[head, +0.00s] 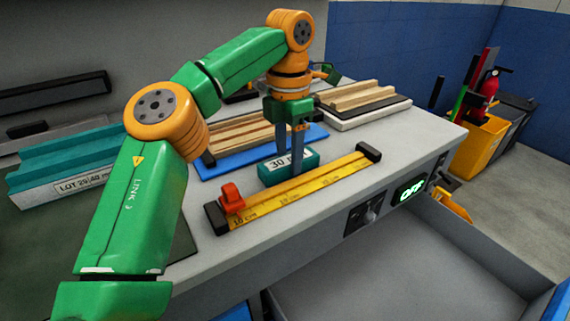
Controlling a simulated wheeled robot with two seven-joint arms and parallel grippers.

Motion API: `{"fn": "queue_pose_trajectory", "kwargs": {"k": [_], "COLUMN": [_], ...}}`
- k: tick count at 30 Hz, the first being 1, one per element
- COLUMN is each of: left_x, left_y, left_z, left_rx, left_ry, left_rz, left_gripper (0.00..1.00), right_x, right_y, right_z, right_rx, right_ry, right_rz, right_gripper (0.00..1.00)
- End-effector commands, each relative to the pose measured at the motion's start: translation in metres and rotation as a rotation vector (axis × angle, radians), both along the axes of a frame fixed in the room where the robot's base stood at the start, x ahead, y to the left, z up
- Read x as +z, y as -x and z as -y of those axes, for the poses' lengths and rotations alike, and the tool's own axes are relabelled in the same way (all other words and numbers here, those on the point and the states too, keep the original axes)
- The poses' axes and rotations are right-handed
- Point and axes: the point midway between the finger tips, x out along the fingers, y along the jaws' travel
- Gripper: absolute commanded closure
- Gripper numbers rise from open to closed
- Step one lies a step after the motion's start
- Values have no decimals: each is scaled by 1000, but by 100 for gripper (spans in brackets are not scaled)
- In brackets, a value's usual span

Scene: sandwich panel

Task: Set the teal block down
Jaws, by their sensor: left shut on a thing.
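The teal block (275,174) with a white "30" label is at the middle of the grey bench (200,262), just behind a yellow ruler (310,185). My left gripper (298,148) points down from above with its fingers at the block and is shut on it. The fingers cover part of the label. The block is at or very near the bench top; I cannot tell whether it touches. My right gripper is not in view.
An orange-red clamp (231,198) sits at the ruler's left end. Behind are a blue tray (215,168) with wooden strips, a white-based wooden panel (362,116), and a teal "LOT 20" channel (60,165) at left.

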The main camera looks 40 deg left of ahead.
Motion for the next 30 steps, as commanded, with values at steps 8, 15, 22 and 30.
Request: {"fn": "queue_pose_trajectory", "kwargs": {"k": [8, 15, 22, 30], "left_x": [-4, -2, 6, 86], "left_y": [0, 0, 0, 0], "left_z": [-1, -1, -1, -1], "left_rx": [1, 1, 0, 2], "left_ry": [-1, -1, -1, -1], "left_rz": [-3, -3, -2, -3], "left_gripper": [100, 21, 21, 21], "right_x": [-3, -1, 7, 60], "right_y": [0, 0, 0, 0], "right_z": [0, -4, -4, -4], "right_rx": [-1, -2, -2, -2], "right_ry": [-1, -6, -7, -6], "right_rz": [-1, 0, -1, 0], "right_gripper": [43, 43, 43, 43]}}
